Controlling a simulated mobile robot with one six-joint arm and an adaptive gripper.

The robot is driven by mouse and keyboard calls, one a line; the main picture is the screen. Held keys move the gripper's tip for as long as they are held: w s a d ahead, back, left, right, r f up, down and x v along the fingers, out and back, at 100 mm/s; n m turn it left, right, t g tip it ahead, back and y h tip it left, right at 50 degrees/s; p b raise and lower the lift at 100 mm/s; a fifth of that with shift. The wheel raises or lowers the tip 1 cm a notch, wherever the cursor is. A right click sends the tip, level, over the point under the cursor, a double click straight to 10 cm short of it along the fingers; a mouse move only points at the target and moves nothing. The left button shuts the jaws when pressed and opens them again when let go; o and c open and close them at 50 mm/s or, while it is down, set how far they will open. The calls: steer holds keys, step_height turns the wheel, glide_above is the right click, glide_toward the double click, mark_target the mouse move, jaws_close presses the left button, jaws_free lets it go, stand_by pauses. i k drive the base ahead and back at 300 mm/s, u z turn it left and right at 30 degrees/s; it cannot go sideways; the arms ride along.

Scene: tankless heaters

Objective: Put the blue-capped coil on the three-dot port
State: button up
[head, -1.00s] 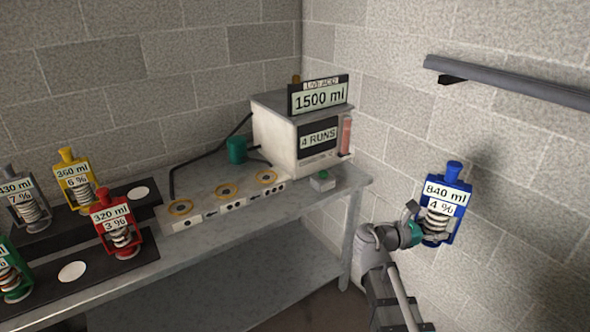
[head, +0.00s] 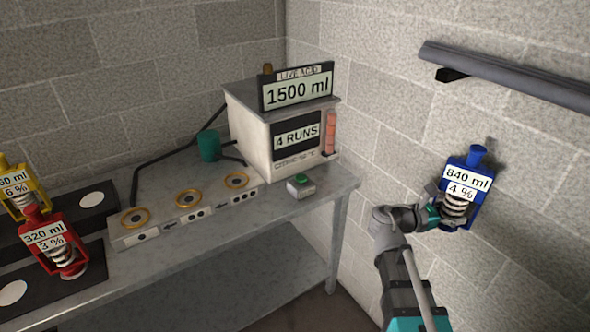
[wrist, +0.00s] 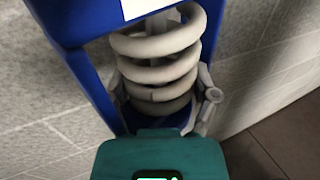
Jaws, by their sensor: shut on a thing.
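The blue-capped coil (head: 467,183), a blue frame around a pale coil labelled 840 ml and 4 %, is held up near the right wall. My gripper (head: 440,210) is shut on it, with fingers on both sides of the coil. In the wrist view the pale coil (wrist: 160,62) and blue frame fill the space ahead of my gripper (wrist: 166,100). The three-dot port (head: 236,181) is the rightmost of three gold-ringed ports on the bench panel, left of my gripper. No coil stands on it.
A heater box (head: 285,130) with a 1500 ml sign stands behind the ports. A green-button box (head: 301,187) sits right of them. A red-capped coil (head: 57,245) and a yellow-capped coil (head: 17,190) stand at the left. A grey rail (head: 510,75) is on the wall.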

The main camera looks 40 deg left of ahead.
mark_target(237, 181)
steer(key=u, duration=0.4)
steer(key=i, duration=0.9)
steer(key=u, duration=0.85)
